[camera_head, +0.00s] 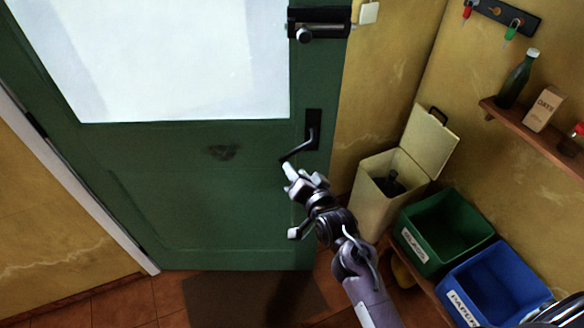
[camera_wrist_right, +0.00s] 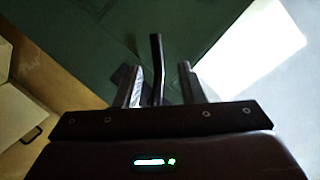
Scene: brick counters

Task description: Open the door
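The green door (camera_head: 200,190) has a large pale pane and fills the left and middle of the head view. It looks closed. Its black lever handle (camera_head: 312,135) sits at the door's right edge, the lever bent down to the left. A black bolt (camera_head: 320,28) is mounted higher up. My right gripper (camera_head: 291,172) is at the lever's lower end. In the right wrist view, its two fingers stand apart with the dark lever (camera_wrist_right: 157,65) between them, a gap showing on each side. My left gripper is out of view.
To the right stand a cream bin (camera_head: 375,205) with its lid up, a green bin (camera_head: 422,258) and a blue bin (camera_head: 470,304). A wall shelf (camera_head: 545,140) holds a bottle and a box.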

